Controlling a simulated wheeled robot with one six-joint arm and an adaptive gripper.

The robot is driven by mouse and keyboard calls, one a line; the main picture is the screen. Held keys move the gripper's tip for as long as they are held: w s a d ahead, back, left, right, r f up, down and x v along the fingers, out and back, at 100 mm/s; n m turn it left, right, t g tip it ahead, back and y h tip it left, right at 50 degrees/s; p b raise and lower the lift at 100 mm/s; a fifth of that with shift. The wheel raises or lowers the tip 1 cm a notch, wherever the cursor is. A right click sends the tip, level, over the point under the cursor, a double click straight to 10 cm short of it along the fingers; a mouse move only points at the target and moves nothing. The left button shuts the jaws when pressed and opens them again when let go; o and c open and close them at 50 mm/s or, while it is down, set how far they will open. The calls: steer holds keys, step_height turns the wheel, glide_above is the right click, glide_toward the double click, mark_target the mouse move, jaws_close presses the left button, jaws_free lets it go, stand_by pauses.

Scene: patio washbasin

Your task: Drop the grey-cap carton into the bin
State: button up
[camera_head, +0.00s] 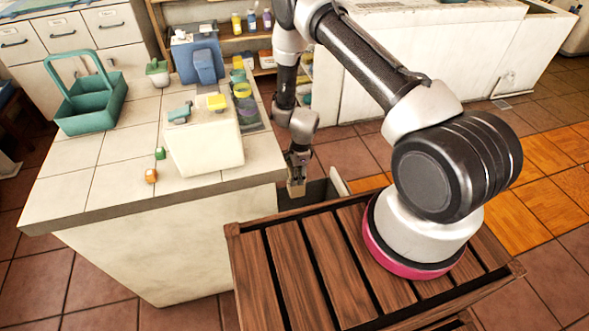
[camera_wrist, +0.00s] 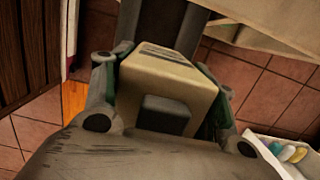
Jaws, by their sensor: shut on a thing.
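The carton is a tan box with a dark grey cap (camera_wrist: 165,115), and it fills the middle of the wrist view. My gripper (camera_wrist: 160,95) is shut on it, with a finger on each side. In the head view my gripper (camera_head: 298,160) hangs just off the right edge of the counter, and the small tan carton (camera_head: 297,189) shows below its fingers. A grey, open-topped shape beside the counter, with a pale panel (camera_head: 340,183), looks like the bin. It is partly hidden by the arm and the carton, and I cannot tell whether the carton is over its opening.
The tiled counter (camera_head: 110,165) bears a teal caddy (camera_head: 92,108), a white box (camera_head: 205,148) with sponges, a blue container (camera_head: 198,62) and small green and orange items. A slatted wooden top (camera_head: 300,270) lies in front. Tiled floor is open at right.

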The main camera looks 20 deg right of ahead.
steer(key=shift+f, duration=1.55)
steer(key=o, duration=1)
steer(key=r, duration=0.4)
steer(key=d+r, duration=0.1)
steer(key=r, duration=0.3)
steer(key=d+r, duration=0.1)
steer(key=r, duration=0.3)
steer(key=shift+f, duration=0.1)
